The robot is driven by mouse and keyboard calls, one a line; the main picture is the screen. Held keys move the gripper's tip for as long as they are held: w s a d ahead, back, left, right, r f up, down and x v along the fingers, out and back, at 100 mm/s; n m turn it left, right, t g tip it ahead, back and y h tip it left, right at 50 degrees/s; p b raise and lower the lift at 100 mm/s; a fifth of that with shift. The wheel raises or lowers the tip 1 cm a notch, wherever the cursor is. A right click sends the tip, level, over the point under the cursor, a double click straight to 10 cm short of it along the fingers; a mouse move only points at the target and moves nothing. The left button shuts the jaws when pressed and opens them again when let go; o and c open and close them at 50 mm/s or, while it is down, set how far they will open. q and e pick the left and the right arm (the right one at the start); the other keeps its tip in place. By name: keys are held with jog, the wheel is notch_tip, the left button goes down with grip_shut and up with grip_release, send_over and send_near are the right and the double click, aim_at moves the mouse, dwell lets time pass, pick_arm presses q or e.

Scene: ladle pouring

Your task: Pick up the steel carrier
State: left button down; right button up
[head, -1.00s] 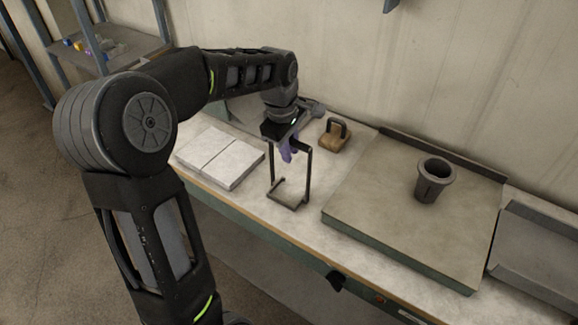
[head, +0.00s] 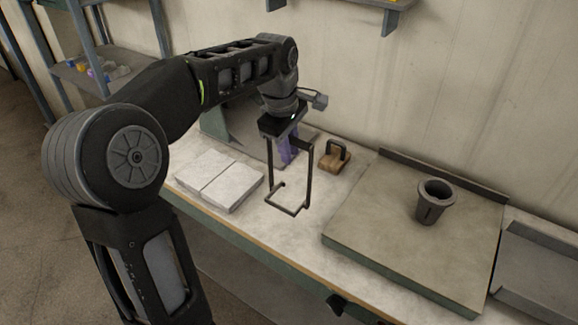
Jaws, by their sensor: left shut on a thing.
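The steel carrier (head: 309,178) is a thin dark open frame with two uprights and a bent square foot. My left gripper (head: 288,155), with purple fingers, is shut on its top part. The carrier hangs upright below the gripper, and its foot appears a little above the bench top. The exact gap is hard to judge. The grip point is partly hidden by the dark gripper body and the carrier's top bar. My right gripper is out of view.
White slabs (head: 218,180) lie left of the carrier. A wooden block with a dark handle (head: 335,158) sits behind it to the right. A grey plate (head: 385,215) bears a dark flared cup (head: 429,207). A grey tray (head: 540,262) is at far right.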

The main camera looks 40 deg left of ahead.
aim_at(296, 142)
pick_arm(q)
notch_tip(296, 142, up, 4)
jog(key=shift+f, duration=0.15)
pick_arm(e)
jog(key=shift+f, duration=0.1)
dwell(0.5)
